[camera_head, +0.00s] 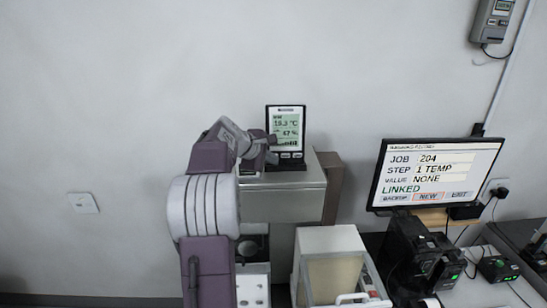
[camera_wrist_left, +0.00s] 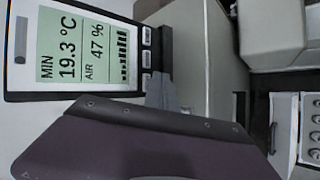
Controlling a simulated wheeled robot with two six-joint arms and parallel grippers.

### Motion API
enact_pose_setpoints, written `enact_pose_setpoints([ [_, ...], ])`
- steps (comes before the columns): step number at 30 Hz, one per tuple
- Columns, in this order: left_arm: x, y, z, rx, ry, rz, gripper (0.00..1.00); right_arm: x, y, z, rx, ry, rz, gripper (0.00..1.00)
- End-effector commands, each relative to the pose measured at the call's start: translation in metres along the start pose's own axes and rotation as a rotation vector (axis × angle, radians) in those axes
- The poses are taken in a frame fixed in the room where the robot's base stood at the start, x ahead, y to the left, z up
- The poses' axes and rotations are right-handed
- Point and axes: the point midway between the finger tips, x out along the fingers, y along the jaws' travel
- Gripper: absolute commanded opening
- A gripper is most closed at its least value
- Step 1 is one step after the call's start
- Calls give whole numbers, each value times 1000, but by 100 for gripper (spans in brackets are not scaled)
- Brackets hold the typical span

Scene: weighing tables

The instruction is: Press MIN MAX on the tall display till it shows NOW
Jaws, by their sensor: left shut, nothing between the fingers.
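The tall display (camera_head: 286,112) is a dark upright panel standing on a grey cabinet against the wall. In the left wrist view it lies sideways (camera_wrist_left: 88,47) and reads MIN, 19.3 °C, AIR 47 %, with a row of bars. Small grey buttons (camera_wrist_left: 146,36) run along its bottom edge; their labels are not readable. My left gripper (camera_head: 272,140) is shut and empty, at the display's lower left. In the left wrist view its fingertips (camera_wrist_left: 160,90) are close by the leftmost button; I cannot tell whether they touch it. My right gripper is not in view.
The grey cabinet (camera_head: 284,203) bears the display. To the right, a monitor (camera_head: 437,172) reads JOB 204, STEP 1 TEMP, VALUE NONE, LINKED. Black devices (camera_head: 410,250) and a white box (camera_head: 330,240) stand lower right. A grey unit (camera_head: 492,20) hangs on the wall.

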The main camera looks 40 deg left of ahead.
Motion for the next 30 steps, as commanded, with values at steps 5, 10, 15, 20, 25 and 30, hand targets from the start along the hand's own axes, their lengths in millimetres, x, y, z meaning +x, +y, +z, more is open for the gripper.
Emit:
enact_pose_setpoints([
  [5, 0, 0, 0, 0, 0, 0, 0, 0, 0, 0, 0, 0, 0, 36],
  [10, 0, 0, 0, 0, 0, 0, 0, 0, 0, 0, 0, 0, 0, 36],
  [15, 0, 0, 0, 0, 0, 0, 0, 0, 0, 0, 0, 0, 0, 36],
  [20, 0, 1, 0, 0, 0, 0, 0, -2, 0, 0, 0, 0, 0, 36],
  [25, 4, 5, -3, -1, 0, 0, 0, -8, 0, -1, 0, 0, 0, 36],
  [30, 6, 5, -4, 0, 0, 0, 0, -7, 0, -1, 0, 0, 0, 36],
])
